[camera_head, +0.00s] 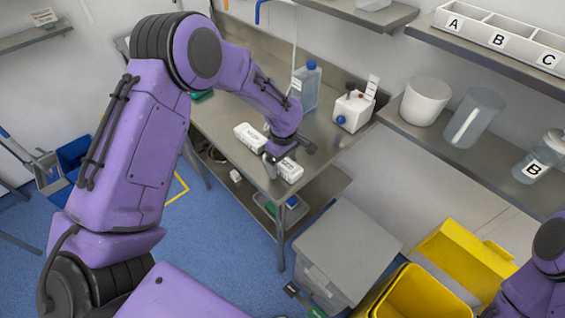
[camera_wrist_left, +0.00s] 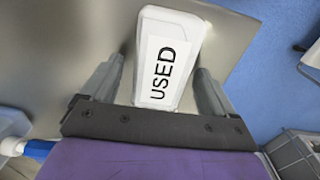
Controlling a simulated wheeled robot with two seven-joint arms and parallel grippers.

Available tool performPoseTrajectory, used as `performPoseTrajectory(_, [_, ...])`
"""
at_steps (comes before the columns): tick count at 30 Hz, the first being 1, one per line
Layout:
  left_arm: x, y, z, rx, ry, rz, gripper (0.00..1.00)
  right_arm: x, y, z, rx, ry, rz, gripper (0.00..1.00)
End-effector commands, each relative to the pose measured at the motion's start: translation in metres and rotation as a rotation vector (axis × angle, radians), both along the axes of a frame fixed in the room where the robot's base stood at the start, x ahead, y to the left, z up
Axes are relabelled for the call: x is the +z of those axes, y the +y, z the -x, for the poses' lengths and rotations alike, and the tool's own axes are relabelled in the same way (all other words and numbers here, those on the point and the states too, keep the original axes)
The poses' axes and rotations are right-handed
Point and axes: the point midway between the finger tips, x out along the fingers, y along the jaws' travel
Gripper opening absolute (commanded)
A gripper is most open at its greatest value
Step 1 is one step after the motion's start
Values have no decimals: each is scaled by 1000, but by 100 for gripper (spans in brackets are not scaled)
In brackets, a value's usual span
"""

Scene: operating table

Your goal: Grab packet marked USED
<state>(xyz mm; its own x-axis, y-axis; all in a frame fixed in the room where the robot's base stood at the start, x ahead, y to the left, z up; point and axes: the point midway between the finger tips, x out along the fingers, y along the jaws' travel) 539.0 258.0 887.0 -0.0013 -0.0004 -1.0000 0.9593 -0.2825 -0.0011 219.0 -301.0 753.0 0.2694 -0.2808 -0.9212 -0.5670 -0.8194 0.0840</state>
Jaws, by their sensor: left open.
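The packet marked USED (camera_wrist_left: 184,50) is white with a label in black letters. In the left wrist view it lies on the steel table between my two open left fingers (camera_wrist_left: 158,80), with a gap on each side. In the head view a white packet (camera_head: 290,171) lies by the table's front corner, just under my left gripper (camera_head: 273,160). Its lettering is too small to read there. A second white lettered packet (camera_head: 250,137) lies to the left, near the front edge. My right gripper is out of view.
On the table stand a blue-capped bottle (camera_head: 306,88) and a white box (camera_head: 352,112) at the back. A grey lidded bin (camera_head: 345,245) and yellow bins (camera_head: 425,292) stand on the floor to the right. A shelf (camera_head: 480,165) with containers runs along the wall.

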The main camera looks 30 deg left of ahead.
Motion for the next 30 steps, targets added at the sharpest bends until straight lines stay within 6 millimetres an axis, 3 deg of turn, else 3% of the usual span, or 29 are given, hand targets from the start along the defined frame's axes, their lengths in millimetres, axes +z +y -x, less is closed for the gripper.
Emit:
performPoseTrajectory(4, [0,0,0,-1,-1,0,85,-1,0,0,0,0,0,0])
performPoseTrajectory(9, [0,0,0,-1,0,0,31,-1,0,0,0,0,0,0])
performPoseTrajectory(22, [10,0,-2,-1,-4,-1,31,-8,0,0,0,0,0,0])
performPoseTrajectory(25, [28,0,-2,-2,-7,-2,31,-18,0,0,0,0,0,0])
performPoseTrajectory(30, [72,-12,31,-3,-6,-2,31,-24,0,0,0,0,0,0])
